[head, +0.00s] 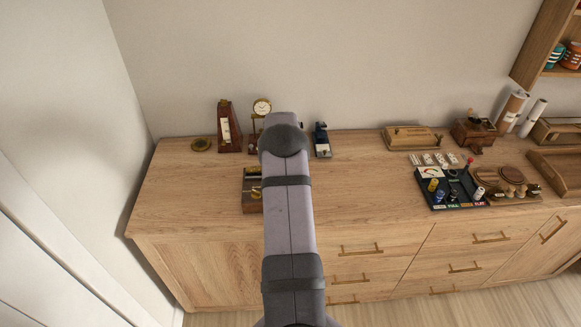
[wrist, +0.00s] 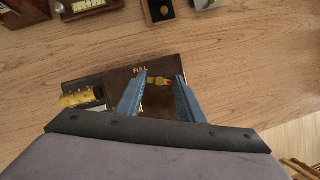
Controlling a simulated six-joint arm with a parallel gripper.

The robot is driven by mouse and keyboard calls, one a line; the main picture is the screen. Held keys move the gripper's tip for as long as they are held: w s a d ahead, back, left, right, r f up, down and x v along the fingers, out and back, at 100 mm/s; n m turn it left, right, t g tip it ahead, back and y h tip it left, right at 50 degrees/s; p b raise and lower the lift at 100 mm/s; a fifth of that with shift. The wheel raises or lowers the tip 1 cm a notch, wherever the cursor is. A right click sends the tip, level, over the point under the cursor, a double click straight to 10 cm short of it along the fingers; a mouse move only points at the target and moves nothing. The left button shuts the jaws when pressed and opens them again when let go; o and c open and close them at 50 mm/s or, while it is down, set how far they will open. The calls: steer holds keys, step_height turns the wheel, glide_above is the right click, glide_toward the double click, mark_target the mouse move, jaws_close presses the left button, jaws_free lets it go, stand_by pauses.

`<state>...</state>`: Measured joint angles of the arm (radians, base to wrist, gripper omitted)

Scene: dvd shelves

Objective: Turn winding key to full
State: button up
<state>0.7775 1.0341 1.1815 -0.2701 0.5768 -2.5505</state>
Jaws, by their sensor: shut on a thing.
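The winding key (wrist: 158,80) is a small brass piece with a reddish tip, seen between my fingers in the wrist view. My gripper (wrist: 162,86) is shut on it, one blue-grey finger on either side. The key sits over a dark brown box (wrist: 118,78) with the word FULL in red-orange letters by the left fingertip. A brass cylinder (wrist: 80,98) lies at the box's left end. In the head view the wooden box (head: 250,206) is partly hidden behind my arm, which also hides the gripper and key.
The wooden cabinet top (head: 190,185) is clear left of the box. A metronome (head: 229,127), a small clock (head: 262,107) and a dark device (head: 321,140) stand behind.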

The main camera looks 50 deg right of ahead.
steer(key=m+b, duration=0.1)
steer(key=m, duration=0.1)
steer(key=m+g+b, duration=0.1)
steer(key=m, duration=0.1)
steer(key=shift+w+f+g+h, duration=0.1)
steer(key=shift+w+g+h, duration=0.1)
steer(key=shift+g+h, duration=0.1)
steer(key=shift+w+m+g+b, duration=0.1)
steer(key=shift+m+g+b, duration=0.6)
steer(key=shift+m, duration=1.6)
steer(key=o, duration=1.1)
steer(key=shift+c, duration=0.2)
steer(key=b+v, duration=0.2)
steer(key=v, duration=0.5)
steer(key=shift+r, duration=0.35)
steer(key=shift+w, duration=0.15)
